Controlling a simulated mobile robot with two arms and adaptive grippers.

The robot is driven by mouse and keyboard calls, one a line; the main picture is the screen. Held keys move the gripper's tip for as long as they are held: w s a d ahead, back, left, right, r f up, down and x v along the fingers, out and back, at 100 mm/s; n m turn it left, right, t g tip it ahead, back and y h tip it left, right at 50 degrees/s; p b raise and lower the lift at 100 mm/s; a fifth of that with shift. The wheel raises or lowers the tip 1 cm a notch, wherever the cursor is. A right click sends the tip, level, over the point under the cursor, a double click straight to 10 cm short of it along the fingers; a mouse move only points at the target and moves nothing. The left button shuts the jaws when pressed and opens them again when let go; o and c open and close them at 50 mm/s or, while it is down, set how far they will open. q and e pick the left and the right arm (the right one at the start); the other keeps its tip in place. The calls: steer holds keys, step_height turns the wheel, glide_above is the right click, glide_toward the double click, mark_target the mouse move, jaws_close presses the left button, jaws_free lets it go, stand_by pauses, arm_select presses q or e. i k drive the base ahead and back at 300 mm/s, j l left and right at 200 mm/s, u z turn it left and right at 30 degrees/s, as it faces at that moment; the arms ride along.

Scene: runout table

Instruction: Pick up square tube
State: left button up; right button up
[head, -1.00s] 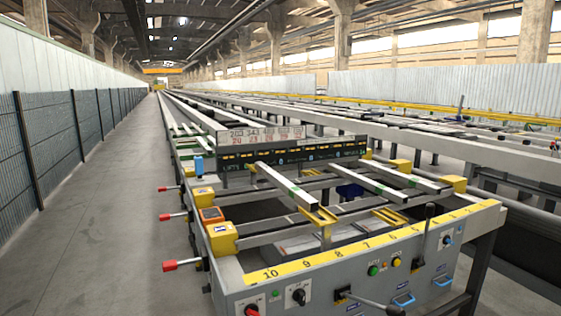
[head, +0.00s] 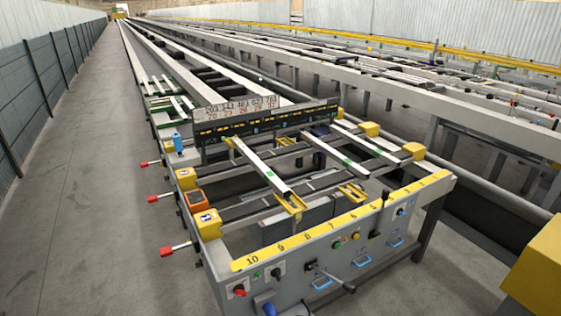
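A light-grey square tube (head: 258,161) with a green mark lies lengthwise on the near end of the runout table (head: 305,250). Its near end rests by a yellow bracket (head: 294,203). Two more pale tubes lie to its right, one (head: 338,156) with a green mark and another (head: 372,145) farther right. I cannot tell from this view which one the task names. Neither of my grippers is in view.
A dark sign board (head: 265,122) stands across the table behind the tubes. Red-tipped handles (head: 166,251) stick out on the left side. Levers (head: 330,279) and knobs are on the front panel. The floor aisle (head: 90,200) at left is clear. A yellow block (head: 538,270) is at lower right.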

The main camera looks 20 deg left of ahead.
mark_target(275, 181)
steer(key=i+j+z, duration=0.15)
steer(key=j+z, duration=0.65)
steer(key=j, duration=0.15)
steer(key=j+z, duration=0.1)
steer(key=j, duration=0.7)
steer(key=j+z, duration=0.15)
steer(key=j, duration=0.65)
steer(key=j+z, duration=0.1)
steer(key=j, duration=0.65)
steer(key=k+j+z, duration=0.1)
steer(key=j, duration=0.7)
